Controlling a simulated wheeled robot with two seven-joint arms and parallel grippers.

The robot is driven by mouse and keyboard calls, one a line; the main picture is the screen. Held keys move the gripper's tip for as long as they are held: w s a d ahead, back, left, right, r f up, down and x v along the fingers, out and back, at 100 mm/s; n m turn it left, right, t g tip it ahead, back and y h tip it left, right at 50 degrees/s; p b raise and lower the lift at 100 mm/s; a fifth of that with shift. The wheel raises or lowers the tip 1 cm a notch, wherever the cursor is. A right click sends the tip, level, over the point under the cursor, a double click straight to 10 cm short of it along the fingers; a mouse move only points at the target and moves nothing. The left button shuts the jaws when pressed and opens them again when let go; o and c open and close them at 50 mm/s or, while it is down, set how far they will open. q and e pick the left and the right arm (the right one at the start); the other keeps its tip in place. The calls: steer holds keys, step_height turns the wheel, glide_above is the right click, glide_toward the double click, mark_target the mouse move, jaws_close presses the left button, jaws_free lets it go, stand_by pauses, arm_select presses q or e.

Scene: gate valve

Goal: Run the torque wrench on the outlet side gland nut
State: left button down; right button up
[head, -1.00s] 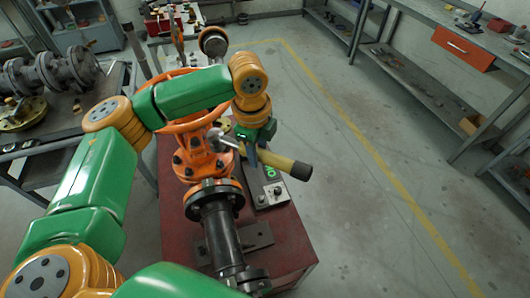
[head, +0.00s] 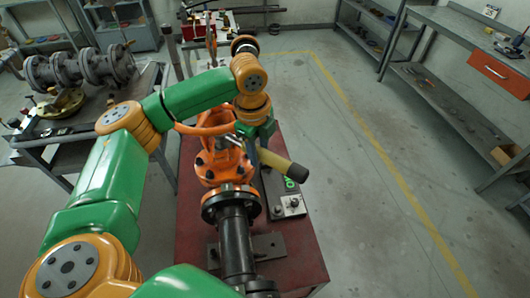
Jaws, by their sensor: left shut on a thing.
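The orange gate valve (head: 221,169) stands on a red stand, with its orange handwheel (head: 188,129) partly behind my left arm. My left gripper (head: 255,139) points down at the right side of the valve. It is shut on a tool with a thick olive handle (head: 283,167), which looks like the torque wrench. The handle slopes down to the right, and a silver end shows left of the gripper, close to the valve. I cannot tell whether that end touches a nut. The gland nuts are not clear behind the arm and tool. My right gripper is not in view.
A dark pipe (head: 237,238) runs forward from the valve's black flange. A bench with flanged pipes (head: 80,67) stands at left. The floor at right is clear.

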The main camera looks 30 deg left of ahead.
arm_select(q)
steer(key=shift+w+a, duration=0.1)
steer(key=shift+a, duration=0.8)
stand_by(0.5)
steer(key=shift+f, duration=1.25)
stand_by(0.6)
steer(key=shift+r, duration=0.2)
stand_by(1.3)
steer(key=shift+r, duration=1.1)
steer(key=shift+d, duration=0.1)
